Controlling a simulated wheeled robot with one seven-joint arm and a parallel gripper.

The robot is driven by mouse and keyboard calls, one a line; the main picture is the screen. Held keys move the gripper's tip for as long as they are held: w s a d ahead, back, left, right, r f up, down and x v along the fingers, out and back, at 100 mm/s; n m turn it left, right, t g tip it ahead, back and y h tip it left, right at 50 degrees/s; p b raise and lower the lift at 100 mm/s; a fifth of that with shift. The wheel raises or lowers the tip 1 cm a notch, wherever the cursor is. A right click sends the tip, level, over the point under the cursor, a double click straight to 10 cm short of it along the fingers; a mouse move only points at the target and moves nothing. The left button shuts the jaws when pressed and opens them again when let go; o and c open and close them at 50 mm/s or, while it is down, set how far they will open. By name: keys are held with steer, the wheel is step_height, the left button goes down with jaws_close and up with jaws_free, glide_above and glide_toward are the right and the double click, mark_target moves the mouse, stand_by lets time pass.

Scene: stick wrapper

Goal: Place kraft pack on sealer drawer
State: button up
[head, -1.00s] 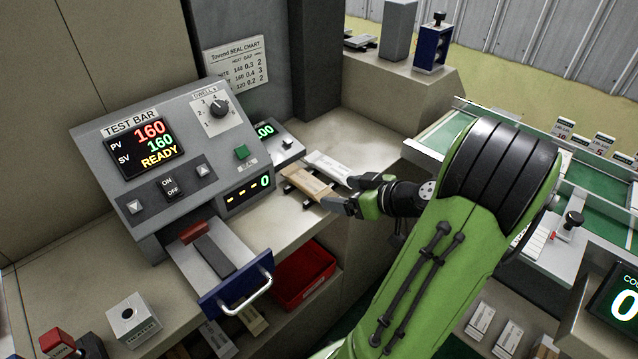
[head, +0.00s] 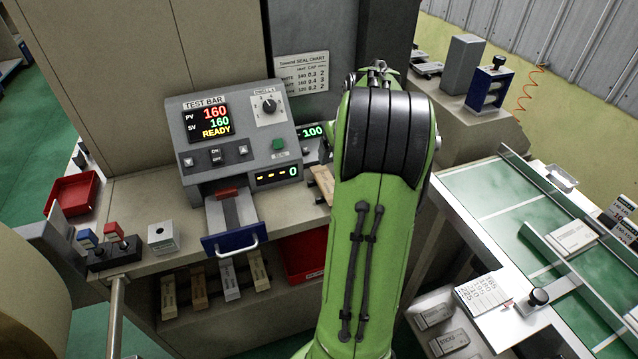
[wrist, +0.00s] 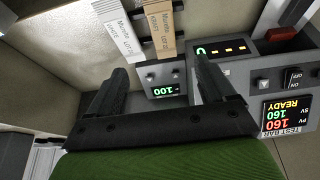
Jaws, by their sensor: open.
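The kraft pack (head: 323,184) is a brown flat stick beside the sealer, partly hidden by my arm in the head view. In the head view my gripper is hidden behind my arm. The sealer drawer (head: 244,240) is pulled out below the grey test bar sealer, with a blue front and metal handle. No pack shows on it.
The sealer (head: 240,150) reads READY. A small grey box (head: 162,238) and a red-and-blue-topped device (head: 108,246) stand left of the drawer. A red bin (head: 303,258) and several packs sit below. A green conveyor (head: 520,225) lies to the right.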

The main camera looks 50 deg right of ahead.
mark_target(328, 182)
steer(key=b+x, duration=0.1)
steer(key=x, duration=0.7)
steer(key=b+x, duration=0.2)
steer(key=x, duration=0.6)
steer(key=shift+w+a, duration=0.1)
steer(key=shift+a, duration=0.15)
steer(key=shift+r, duration=0.15)
steer(key=shift+c, duration=1)
steer(key=c, duration=1)
step_height(328, 182, up, 10)
steer(key=p, duration=0.2)
